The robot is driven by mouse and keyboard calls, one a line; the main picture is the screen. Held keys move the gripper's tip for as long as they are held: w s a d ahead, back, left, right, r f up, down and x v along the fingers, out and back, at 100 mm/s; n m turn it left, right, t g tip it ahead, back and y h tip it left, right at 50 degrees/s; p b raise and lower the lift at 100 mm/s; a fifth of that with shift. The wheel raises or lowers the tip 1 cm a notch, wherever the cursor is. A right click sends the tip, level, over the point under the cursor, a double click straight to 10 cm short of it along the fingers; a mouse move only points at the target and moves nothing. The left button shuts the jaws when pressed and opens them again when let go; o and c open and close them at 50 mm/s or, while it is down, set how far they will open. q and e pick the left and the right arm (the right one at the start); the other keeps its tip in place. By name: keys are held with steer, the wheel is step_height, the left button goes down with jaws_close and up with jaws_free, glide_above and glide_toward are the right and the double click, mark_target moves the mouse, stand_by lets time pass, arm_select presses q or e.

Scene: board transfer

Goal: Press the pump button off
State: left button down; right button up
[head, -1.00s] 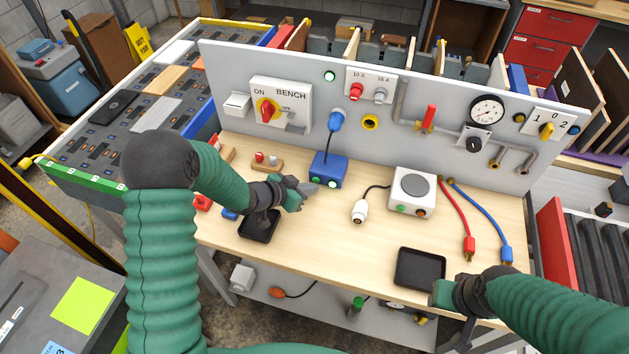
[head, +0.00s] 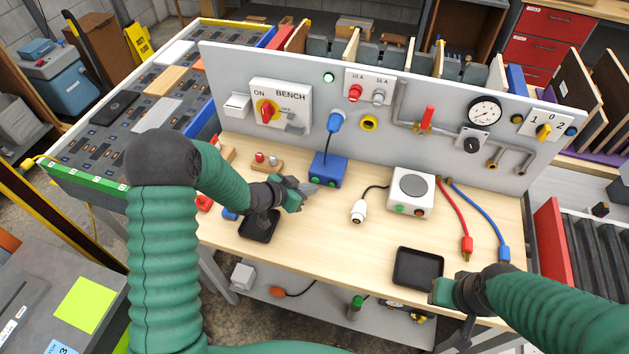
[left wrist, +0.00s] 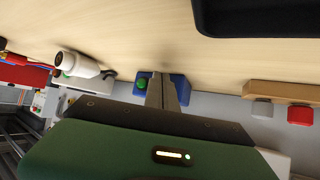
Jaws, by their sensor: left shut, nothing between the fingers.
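A blue box (head: 328,168) stands on the bench at the foot of the panel, with a cord to a blue plug (head: 336,121). I see no label telling which is the pump button. My left gripper (head: 309,188) is shut and empty, its tips close in front of the box; contact is unclear. In the left wrist view the shut fingers (left wrist: 162,80) cover part of the blue box (left wrist: 180,86), beside one green button (left wrist: 141,84). My right gripper (head: 462,336) hangs at the front edge.
A white box (head: 411,190) with a green and an orange button stands to the right. A white connector (head: 358,212) lies between the boxes. Black trays lie left (head: 260,226) and right (head: 418,268). Red and blue leads (head: 466,243) lie farther right. The middle front of the bench is clear.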

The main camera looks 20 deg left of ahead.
arm_select(q)
steer(key=shift+s+a, duration=0.15)
steer(key=shift+s, duration=2.85)
